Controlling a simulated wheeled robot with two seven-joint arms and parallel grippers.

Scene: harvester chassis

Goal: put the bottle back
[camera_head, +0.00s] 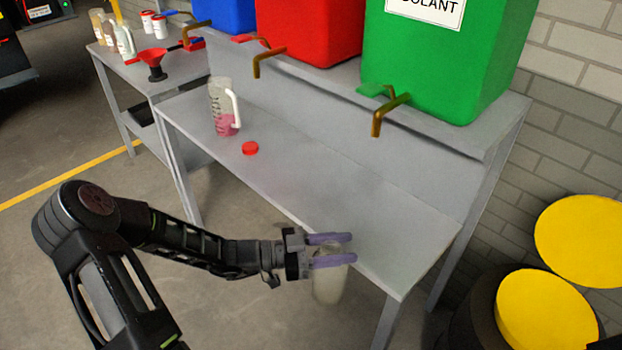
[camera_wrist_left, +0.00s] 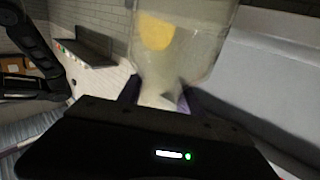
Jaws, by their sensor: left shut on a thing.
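My left gripper (camera_head: 330,250) is shut on a translucent, whitish bottle (camera_head: 328,285). Its purple fingers are at the bottle's upper part, and the body hangs below them. In the head view the bottle appears at the front edge of the grey bench (camera_head: 350,205); I cannot tell whether it touches the bench. In the left wrist view the bottle (camera_wrist_left: 185,45) fills the upper middle, between the finger tips. A red cap (camera_head: 250,148) lies on the bench. My right gripper is not in view.
A clear jug (camera_head: 222,108) with pink liquid stands on the bench. Blue, red (camera_head: 308,30) and green (camera_head: 440,60) tanks with brass taps stand on the shelf above. Yellow-topped drums (camera_head: 545,310) stand at right.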

